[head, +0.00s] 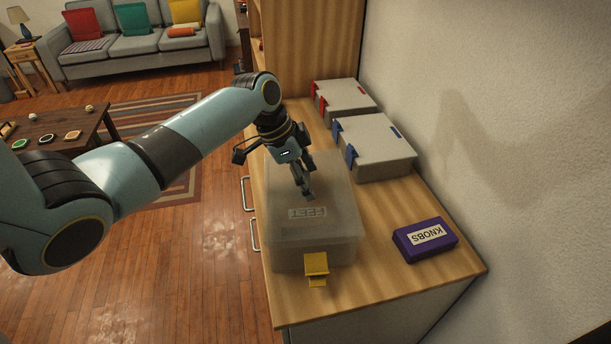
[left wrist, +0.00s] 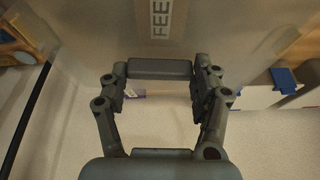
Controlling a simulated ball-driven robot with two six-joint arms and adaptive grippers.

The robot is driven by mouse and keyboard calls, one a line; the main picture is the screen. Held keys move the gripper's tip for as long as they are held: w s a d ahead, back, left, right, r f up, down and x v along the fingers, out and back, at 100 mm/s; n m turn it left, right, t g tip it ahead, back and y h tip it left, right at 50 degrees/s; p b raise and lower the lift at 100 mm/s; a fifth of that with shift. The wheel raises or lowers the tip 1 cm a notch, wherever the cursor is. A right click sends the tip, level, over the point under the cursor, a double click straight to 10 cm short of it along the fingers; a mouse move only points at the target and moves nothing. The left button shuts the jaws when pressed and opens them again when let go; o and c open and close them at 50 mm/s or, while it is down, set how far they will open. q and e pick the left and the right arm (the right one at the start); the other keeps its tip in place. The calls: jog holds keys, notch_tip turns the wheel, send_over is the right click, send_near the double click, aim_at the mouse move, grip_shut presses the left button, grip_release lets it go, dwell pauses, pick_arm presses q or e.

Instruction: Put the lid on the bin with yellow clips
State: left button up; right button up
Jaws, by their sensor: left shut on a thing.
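The bin with yellow clips (head: 292,259) stands on the wooden counter, pale and translucent. One yellow clip (head: 316,266) sticks out from its near side; any clip on the far side is hidden. A translucent lid (head: 340,190) lies over the bin, with a label (head: 307,212) on it or seen through it. My left gripper (head: 309,196) reaches down over the middle of the lid and is shut on it; the exact grip is hard to see. The left wrist view shows the label (left wrist: 160,20) close ahead of the fingers (left wrist: 160,88). I cannot tell whether the lid touches the bin's rim all round.
A bin with blue clips (head: 380,145) and a bin with red clips (head: 345,97) stand behind, to the right. A purple box marked KNOBS (head: 425,239) lies near the wall. The counter (head: 385,275) is clear between it and the yellow-clip bin.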

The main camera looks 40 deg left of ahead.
pick_arm(q)
jog(key=shift+f, duration=0.25)
jog(key=o, duration=1.3)
jog(key=v, duration=1.2)
jog(key=shift+f, duration=0.1)
